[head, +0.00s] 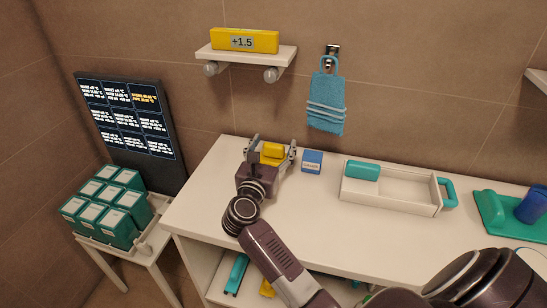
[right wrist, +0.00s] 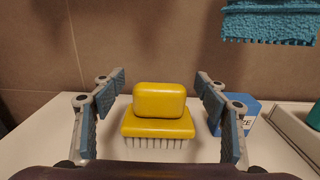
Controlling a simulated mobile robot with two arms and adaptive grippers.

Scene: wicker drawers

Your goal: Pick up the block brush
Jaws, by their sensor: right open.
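The block brush (head: 272,153) is yellow and stands on the white counter near its back left. In the right wrist view, its rounded yellow top (right wrist: 160,100) sits over a wider yellow base with pale bristles pointing down. My right gripper (head: 271,145) is open around the brush, one finger on each side. In the right wrist view, the fingers (right wrist: 160,95) stand apart from the brush with a gap on both sides. The gripper partly hides the brush in the head view. My left gripper is not in view.
A small blue box (head: 312,161) stands close to the right of the gripper. A white tray (head: 392,203) with a teal block lies further right. A blue towel (head: 326,105) hangs on the wall behind. A wall shelf (head: 245,58) is above. The counter front is mostly clear.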

